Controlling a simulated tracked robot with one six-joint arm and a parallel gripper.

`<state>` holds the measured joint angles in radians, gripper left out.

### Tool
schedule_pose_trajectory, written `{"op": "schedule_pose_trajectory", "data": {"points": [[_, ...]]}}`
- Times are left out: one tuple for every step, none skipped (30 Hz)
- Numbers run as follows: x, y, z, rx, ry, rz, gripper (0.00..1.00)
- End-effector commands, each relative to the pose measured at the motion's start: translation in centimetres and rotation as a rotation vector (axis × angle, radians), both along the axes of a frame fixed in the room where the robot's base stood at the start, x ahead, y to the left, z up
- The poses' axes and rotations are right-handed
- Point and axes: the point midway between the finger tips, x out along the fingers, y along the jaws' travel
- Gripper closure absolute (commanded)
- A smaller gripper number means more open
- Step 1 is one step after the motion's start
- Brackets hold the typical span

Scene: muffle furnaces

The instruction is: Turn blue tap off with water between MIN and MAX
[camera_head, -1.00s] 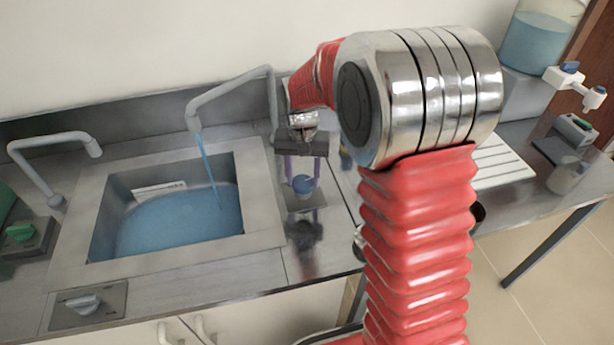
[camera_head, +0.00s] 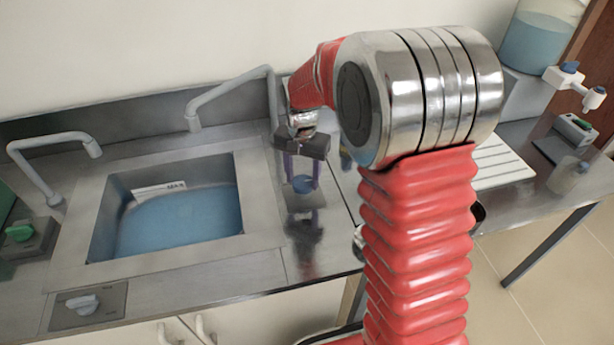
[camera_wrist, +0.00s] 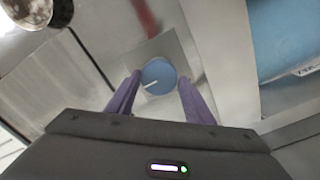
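The blue tap knob (camera_head: 303,184) sits on a steel plate right of the sink. In the wrist view the knob (camera_wrist: 158,75) has a white mark pointing to its lower left. My gripper (camera_head: 302,176) has its purple fingers on either side of the knob, very close to it; whether they touch is unclear. The steel sink (camera_head: 262,208) holds blue water (camera_head: 180,222). A white label (camera_head: 158,188) is on its back wall, just above the water line; its marks are too small to read. No stream falls from the right-hand spout (camera_head: 193,118).
A second spout (camera_head: 90,146), a green knob (camera_head: 20,232) and a pale knob (camera_head: 83,303) stand around the sink's left side. A shiny round metal object (camera_wrist: 25,12) shows near my gripper. A container of blue liquid (camera_head: 535,42) stands at the far right.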

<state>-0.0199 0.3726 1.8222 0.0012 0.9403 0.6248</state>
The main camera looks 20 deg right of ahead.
Motion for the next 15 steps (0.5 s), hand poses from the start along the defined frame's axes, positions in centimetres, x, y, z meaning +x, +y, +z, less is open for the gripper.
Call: {"op": "schedule_pose_trajectory", "data": {"points": [[0.07, 0.03, 0.08, 0.001, -0.003, 0.000, 0.50], [0.04, 0.02, 0.07, 0.000, -0.001, 0.001, 0.48], [0.02, 0.01, 0.05, 0.000, 0.000, 0.001, 0.45], [-0.01, 0.01, 0.03, 0.000, 0.000, 0.001, 0.43], [-0.03, -0.01, 0.02, 0.000, 0.001, 0.001, 0.41], [-0.06, -0.01, 0.00, 0.000, 0.001, 0.001, 0.38], [-0.08, -0.02, -0.01, -0.001, 0.003, 0.001, 0.37], [-0.09, -0.02, -0.02, -0.001, 0.003, 0.001, 0.37], [-0.10, -0.03, -0.03, -0.001, 0.003, 0.001, 0.37], [-0.12, -0.03, -0.04, -0.001, 0.004, 0.001, 0.37], [-0.12, -0.04, -0.04, -0.001, 0.004, 0.001, 0.37], [-0.14, -0.04, -0.05, -0.001, 0.004, 0.001, 0.37], [-0.14, -0.05, -0.05, -0.001, 0.004, 0.002, 0.37], [-0.15, -0.04, -0.03, -0.001, 0.004, 0.002, 0.37], [-0.15, -0.04, 0.05, -0.001, 0.006, 0.002, 0.37]]}}
